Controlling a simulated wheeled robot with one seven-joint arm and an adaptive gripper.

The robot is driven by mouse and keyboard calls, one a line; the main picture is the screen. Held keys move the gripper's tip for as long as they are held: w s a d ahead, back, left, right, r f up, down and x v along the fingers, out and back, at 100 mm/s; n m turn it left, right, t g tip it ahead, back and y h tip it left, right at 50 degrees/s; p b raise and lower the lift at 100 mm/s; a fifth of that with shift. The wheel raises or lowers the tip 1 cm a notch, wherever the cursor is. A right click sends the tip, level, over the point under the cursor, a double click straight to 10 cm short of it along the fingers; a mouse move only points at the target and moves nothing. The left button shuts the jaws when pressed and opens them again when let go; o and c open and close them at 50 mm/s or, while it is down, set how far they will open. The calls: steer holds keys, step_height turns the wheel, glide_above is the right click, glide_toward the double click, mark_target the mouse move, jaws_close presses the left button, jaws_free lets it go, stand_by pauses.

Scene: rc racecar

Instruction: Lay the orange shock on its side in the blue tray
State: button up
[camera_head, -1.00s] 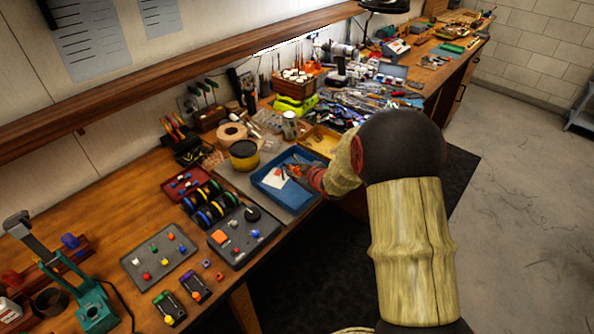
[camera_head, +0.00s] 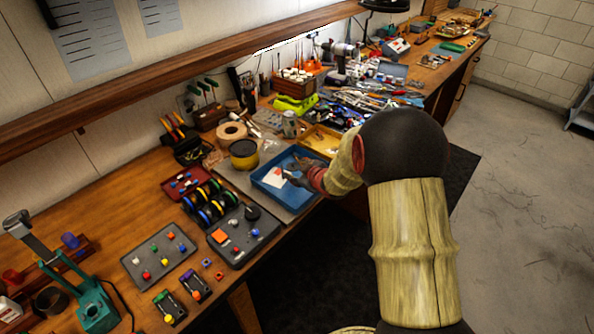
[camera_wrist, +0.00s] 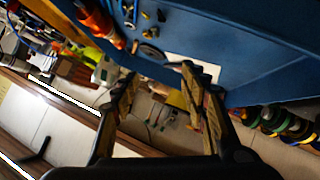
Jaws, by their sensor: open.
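The blue tray (camera_head: 265,185) lies on the bench with a white card (camera_head: 272,176) on its floor. In the wrist view the tray (camera_wrist: 250,45) fills the top right. My gripper (camera_head: 293,178) is low over the tray's right part. Its two fingers (camera_wrist: 160,88) are apart with nothing between them. An orange cylindrical thing (camera_wrist: 97,20) with a darker end shows at the tray's left side in the wrist view. It looks like the orange shock, but I cannot tell for sure how it rests. My gripper and arm hide part of the tray in the head view.
A yellow-green case (camera_head: 296,104) and many tools crowd the bench beyond.

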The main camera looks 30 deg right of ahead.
steer(key=v, duration=1.1)
steer(key=shift+s+r, duration=0.15)
steer(key=shift+s, duration=0.15)
